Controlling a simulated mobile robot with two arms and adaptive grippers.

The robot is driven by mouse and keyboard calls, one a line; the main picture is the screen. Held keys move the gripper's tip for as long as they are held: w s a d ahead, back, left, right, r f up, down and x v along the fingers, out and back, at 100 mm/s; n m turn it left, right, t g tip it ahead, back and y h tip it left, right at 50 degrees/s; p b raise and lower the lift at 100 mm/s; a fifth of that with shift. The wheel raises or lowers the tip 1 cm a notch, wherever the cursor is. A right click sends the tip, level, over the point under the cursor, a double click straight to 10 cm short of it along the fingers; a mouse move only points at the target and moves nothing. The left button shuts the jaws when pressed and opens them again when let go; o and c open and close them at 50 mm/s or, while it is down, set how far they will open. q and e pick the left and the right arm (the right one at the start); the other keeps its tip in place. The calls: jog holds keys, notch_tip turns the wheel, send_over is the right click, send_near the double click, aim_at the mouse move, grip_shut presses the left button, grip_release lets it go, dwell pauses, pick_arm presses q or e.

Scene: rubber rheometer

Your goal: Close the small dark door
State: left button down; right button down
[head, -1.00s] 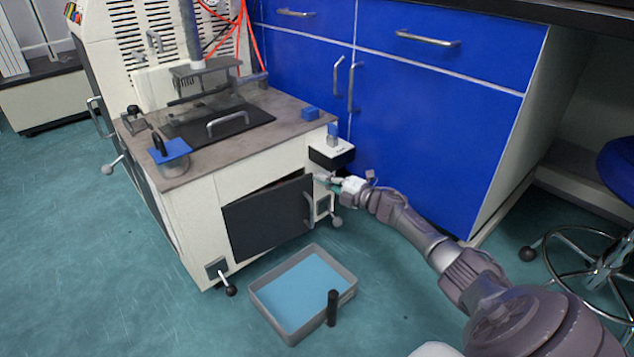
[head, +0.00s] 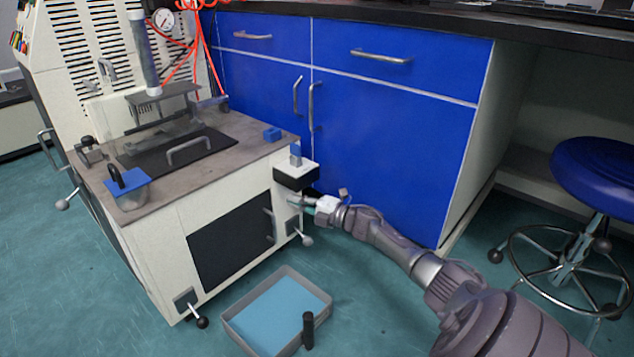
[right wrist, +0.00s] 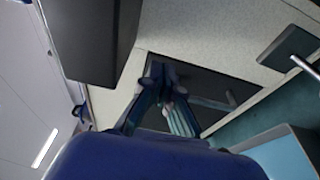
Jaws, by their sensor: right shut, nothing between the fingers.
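The small dark door (head: 230,242) is on the front of the white machine (head: 160,248). It sits flush in its frame with no visible gap, and its metal handle (head: 269,226) is on the right side. In the right wrist view the dark door (right wrist: 215,88) lies just beyond the fingers. My right gripper (head: 304,203) is shut and empty, beside the machine's front right corner, right of the handle and under the black-and-white box (head: 296,176). In the right wrist view its fingertips (right wrist: 165,82) overlap the door; I cannot tell whether they touch it. My left gripper is not in view.
A grey tray with a blue inside (head: 232,326) lies on the floor before the machine, with a black cylinder (head: 308,330) at its edge. Blue cabinets (head: 390,150) stand behind my right arm. A blue stool (head: 600,172) is at right.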

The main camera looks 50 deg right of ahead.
jog(key=v, duration=0.9)
